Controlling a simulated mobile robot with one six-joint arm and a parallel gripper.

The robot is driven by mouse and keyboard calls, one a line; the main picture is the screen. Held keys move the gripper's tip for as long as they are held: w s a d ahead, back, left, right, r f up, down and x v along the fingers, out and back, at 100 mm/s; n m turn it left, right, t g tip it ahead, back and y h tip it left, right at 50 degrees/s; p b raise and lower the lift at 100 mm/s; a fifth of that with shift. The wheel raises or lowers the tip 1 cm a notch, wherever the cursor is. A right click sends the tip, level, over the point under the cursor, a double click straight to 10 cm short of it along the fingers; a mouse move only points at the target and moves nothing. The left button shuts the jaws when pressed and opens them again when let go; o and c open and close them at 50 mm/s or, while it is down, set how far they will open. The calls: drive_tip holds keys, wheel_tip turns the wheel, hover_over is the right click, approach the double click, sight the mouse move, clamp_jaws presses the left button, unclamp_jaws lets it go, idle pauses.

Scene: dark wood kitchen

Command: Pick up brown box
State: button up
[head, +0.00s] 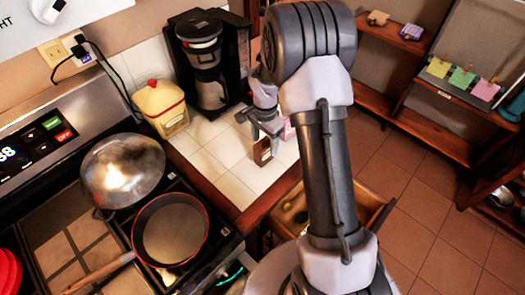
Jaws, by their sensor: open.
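A small brown box (263,152) stands upright on the white tiled counter (220,150), near its front edge. My gripper (264,133) is just above and behind the box in the picture, with its jaws open. I cannot tell whether the fingers touch the box. A pinkish thing (287,131) shows beside the gripper, mostly hidden by my arm. My arm covers the counter to the right of the box.
The stove holds a red-rimmed pan (170,230) and a metal dome (122,170). An open drawer (368,205) juts out below the counter.

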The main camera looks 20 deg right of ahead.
sight(264, 155)
drive_tip(key=f, duration=0.3)
drive_tip(key=f+b, duration=0.1)
drive_tip(key=f, duration=0.1)
drive_tip(key=w+f, duration=0.1)
drive_tip(key=f, duration=0.2)
drive_tip(key=shift+f+b, duration=0.3)
clamp_jaws()
